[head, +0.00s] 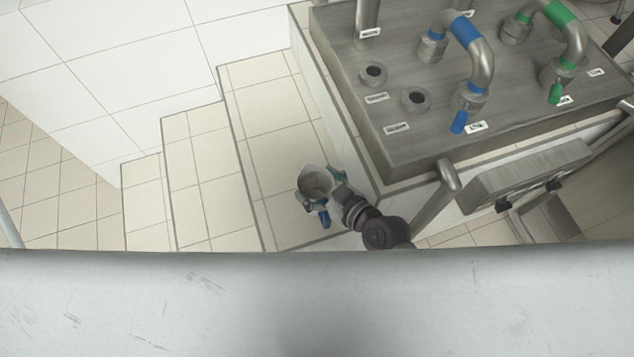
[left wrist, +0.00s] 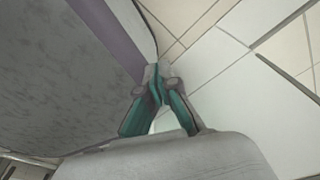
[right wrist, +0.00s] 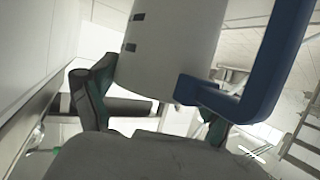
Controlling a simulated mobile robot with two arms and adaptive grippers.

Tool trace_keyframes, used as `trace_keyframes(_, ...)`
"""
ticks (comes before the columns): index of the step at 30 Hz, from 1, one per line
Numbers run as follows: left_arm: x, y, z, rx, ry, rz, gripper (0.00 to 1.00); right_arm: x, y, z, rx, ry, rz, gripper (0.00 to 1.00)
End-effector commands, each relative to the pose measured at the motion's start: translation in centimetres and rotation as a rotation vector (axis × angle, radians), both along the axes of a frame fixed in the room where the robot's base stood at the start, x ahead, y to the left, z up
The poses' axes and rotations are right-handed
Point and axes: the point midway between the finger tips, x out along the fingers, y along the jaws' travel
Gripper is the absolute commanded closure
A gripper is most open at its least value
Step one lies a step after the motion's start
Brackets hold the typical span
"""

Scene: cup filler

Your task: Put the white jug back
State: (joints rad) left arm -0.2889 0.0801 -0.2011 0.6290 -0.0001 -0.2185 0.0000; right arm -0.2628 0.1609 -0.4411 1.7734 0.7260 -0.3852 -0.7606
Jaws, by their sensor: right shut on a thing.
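The white jug (head: 313,181) is upright or nearly so in the head view, with its open top facing up and a blue handle (head: 324,218) toward the front. My right gripper (head: 333,183) is shut on it from the right. In the right wrist view the jug's white wall (right wrist: 180,40) and blue handle (right wrist: 270,70) stand between the fingers of the right gripper (right wrist: 155,95). Whether its base touches the step below is hidden. My left gripper (left wrist: 160,80) shows only in the left wrist view, its fingertips together with nothing between them.
Tiled steps (head: 275,150) lie below and left of the jug. A steel counter (head: 400,140) with two bent pipes, blue-banded (head: 468,45) and green-banded (head: 570,30), stands at the upper right. A steel box (head: 525,175) sits on its front side. The left steps are clear.

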Motion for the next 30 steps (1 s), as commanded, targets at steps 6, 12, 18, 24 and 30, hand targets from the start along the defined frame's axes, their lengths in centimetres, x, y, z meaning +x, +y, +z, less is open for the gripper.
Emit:
trace_keyframes(6, -1.4, 0.1, -0.3, 0.002, 0.020, 0.001, 1.00, 0.0, 0.0, -0.3, 0.001, 0.001, 0.000, 0.05)
trace_keyframes(12, -1.8, 0.2, -0.4, 0.004, 0.028, 0.001, 1.00, 0.0, 0.0, -0.3, 0.001, 0.001, 0.000, 0.00)
trace_keyframes(18, -1.8, 0.2, -0.1, 0.004, 0.027, 0.002, 1.00, 0.0, 0.0, 0.1, 0.002, 0.000, -0.001, 0.00)
trace_keyframes(24, -1.5, 0.2, 0.1, 0.003, 0.024, 0.002, 1.00, -1.8, -1.6, 1.0, -0.002, 0.001, 0.002, 0.00)
trace_keyframes(30, -1.3, 0.2, 0.2, 0.003, 0.021, 0.002, 1.00, -4.1, -3.6, 2.3, -0.001, 0.000, 0.001, 0.00)
